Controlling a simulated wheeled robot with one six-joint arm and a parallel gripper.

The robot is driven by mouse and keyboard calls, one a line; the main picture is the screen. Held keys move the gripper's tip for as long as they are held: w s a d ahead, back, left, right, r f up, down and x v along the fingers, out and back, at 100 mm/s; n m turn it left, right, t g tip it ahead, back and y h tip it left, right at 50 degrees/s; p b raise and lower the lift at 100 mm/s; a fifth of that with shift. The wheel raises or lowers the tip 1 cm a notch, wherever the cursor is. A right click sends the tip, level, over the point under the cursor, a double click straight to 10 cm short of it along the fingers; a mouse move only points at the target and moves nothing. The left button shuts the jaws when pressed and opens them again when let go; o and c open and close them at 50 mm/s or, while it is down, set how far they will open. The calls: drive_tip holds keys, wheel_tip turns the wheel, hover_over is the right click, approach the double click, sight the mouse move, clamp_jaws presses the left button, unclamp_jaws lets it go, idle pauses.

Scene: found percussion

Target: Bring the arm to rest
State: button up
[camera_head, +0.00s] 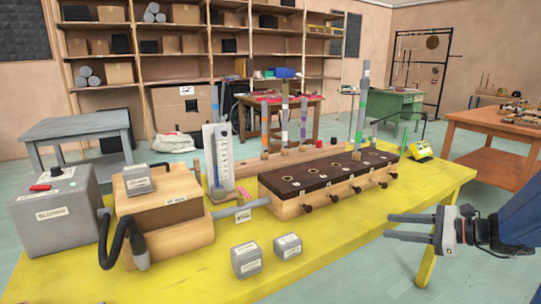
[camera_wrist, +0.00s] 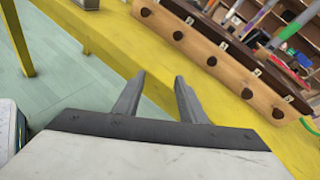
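My gripper (camera_head: 412,227) is at the right of the head view, reaching in over the front right edge of the yellow table (camera_head: 342,236). Its two fingers point left, stand apart and hold nothing. In the wrist view the open gripper (camera_wrist: 160,92) shows the two fingers with a gap between them. The table's yellow edge and the green floor lie beyond them. My blue arm enters from the right edge of the head view.
A long wooden box with a dark top (camera_head: 325,178) and knobs stands on the table. Two small grey boxes (camera_head: 246,259) (camera_head: 288,246) lie near the front. A grey box (camera_head: 55,215) and a wooden box (camera_head: 172,236) stand at the left. The table's front right is clear.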

drive_tip(key=s+a+f+n+g+h, duration=0.4)
drive_tip(key=s+a+n+g, duration=0.2)
drive_tip(key=s+a+n, duration=0.7)
drive_tip(key=s+d+n+t+h, duration=0.1)
drive_tip(key=s+d+n+h, duration=0.4)
drive_tip(key=s+n+h, duration=0.2)
drive_tip(key=s+n, duration=0.2)
drive_tip(key=s, duration=0.1)
drive_tip(key=shift+s+d+r+t, duration=0.2)
drive_tip(key=shift+d+r+t, duration=0.1)
drive_tip(key=shift+t, duration=0.1)
